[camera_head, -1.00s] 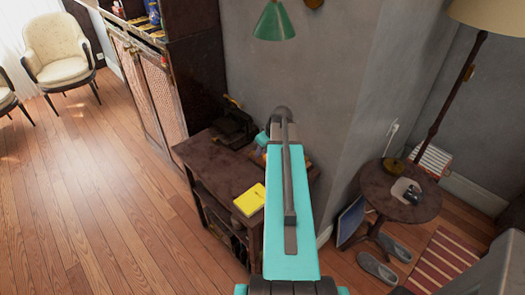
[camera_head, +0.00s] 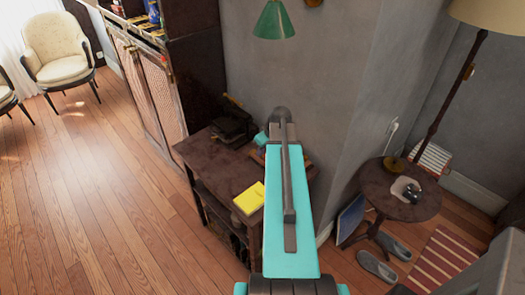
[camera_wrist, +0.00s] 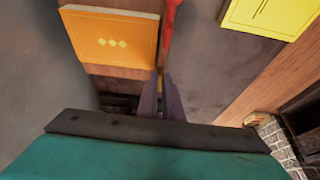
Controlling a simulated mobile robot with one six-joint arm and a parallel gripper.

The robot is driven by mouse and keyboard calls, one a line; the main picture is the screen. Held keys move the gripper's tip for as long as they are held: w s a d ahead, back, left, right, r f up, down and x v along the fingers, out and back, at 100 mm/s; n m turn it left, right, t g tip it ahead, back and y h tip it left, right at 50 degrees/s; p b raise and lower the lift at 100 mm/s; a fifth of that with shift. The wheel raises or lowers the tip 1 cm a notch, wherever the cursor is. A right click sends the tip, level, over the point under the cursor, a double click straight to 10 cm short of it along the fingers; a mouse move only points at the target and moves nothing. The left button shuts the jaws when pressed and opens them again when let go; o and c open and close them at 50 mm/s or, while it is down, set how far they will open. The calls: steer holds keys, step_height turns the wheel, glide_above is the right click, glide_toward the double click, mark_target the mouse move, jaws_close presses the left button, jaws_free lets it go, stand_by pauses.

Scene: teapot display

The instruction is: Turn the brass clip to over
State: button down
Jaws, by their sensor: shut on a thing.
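My gripper (camera_wrist: 161,98) shows in the wrist view as two dark purple-grey fingers, close together and pointing down at the dark desk. A small yellowish sliver, the brass clip (camera_wrist: 160,80), shows between the fingertips; most of it is hidden by them. I cannot tell which way it is turned. In the head view my teal arm covers the gripper and the clip.
An orange box with diamond marks (camera_wrist: 112,42) lies left of the fingers, with a red thing (camera_wrist: 170,25) close beside them. A yellow notepad (camera_head: 249,198) lies on the dark desk (camera_head: 215,165). A dark device (camera_head: 232,122) stands behind; a grey wall (camera_head: 330,90) rises behind the arm.

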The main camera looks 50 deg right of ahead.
steer(key=shift+a+m, duration=0.1)
steer(key=shift+m, duration=0.3)
steer(key=m+b, duration=0.1)
steer(key=m+h+b, duration=0.1)
steer(key=m, duration=0.1)
steer(key=shift+w+a+g+h, duration=0.1)
steer(key=shift+a+g+h, duration=0.05)
steer(key=shift+g+h, duration=0.15)
steer(key=m+h+b, duration=0.1)
steer(key=m, duration=0.2)
steer(key=m+g+b, duration=0.1)
steer(key=m, duration=0.1)
steer(key=shift+w+a+m+h, duration=0.15)
steer(key=shift+w+m+h, duration=0.05)
steer(key=shift+m+h, duration=0.2)
steer(key=m, duration=0.1)
steer(key=m+g+b, duration=0.1)
steer(key=m, duration=0.1)
steer(key=m+g, duration=0.1)
steer(key=m, duration=0.1)
steer(key=shift+w+h+b, duration=0.3)
steer(key=shift+b, duration=0.05)
steer(key=shift+a+m+g+b, duration=0.1)
steer(key=shift+m+g+b, duration=0.5)
steer(key=shift+m, duration=1)
steer(key=c, duration=1.9)
jaws_free()
steer(key=shift+r, duration=0.15)
